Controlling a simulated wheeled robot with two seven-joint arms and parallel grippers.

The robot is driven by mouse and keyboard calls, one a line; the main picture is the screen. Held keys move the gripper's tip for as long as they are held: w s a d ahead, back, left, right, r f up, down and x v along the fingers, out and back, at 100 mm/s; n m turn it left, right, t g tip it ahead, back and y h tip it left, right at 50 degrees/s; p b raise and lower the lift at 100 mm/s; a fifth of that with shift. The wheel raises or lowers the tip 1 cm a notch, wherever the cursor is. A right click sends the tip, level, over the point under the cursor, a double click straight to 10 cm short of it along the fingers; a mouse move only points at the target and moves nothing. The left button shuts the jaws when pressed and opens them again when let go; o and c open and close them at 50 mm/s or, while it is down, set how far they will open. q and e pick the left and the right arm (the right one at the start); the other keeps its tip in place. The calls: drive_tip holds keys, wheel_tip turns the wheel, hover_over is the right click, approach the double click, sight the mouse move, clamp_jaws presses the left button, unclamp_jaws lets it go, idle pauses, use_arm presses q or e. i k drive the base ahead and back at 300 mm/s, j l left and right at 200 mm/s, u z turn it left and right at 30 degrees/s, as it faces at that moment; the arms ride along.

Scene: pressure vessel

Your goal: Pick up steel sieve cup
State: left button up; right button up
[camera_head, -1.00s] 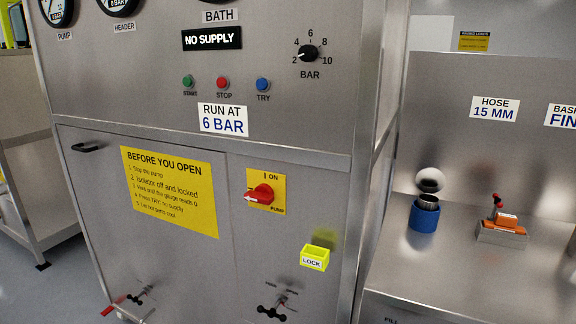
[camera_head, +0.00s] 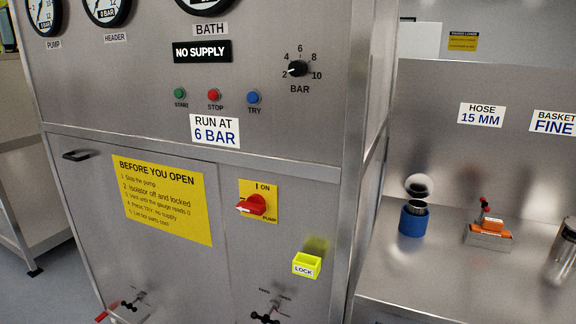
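A steel cup-like piece (camera_head: 418,204) stands in a blue round holder (camera_head: 412,224) on the steel bench at the right. A dark-centred round shape shows just above it, perhaps a reflection in the back panel. A shiny steel cylinder (camera_head: 561,258) stands on the bench at the right edge, partly cut off by the frame. I cannot tell from this view which of these is the sieve cup, as no mesh shows clearly. Neither of my grippers is in view.
A steel cabinet with gauges, a red isolator switch (camera_head: 256,205) and a yellow lock box (camera_head: 307,265) fills the left and middle. A steel tray (camera_head: 487,239) with orange and red parts sits right of the blue holder. The bench front (camera_head: 450,285) is clear.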

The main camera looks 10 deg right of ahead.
sight(416, 211)
drive_tip(key=z, duration=1.2)
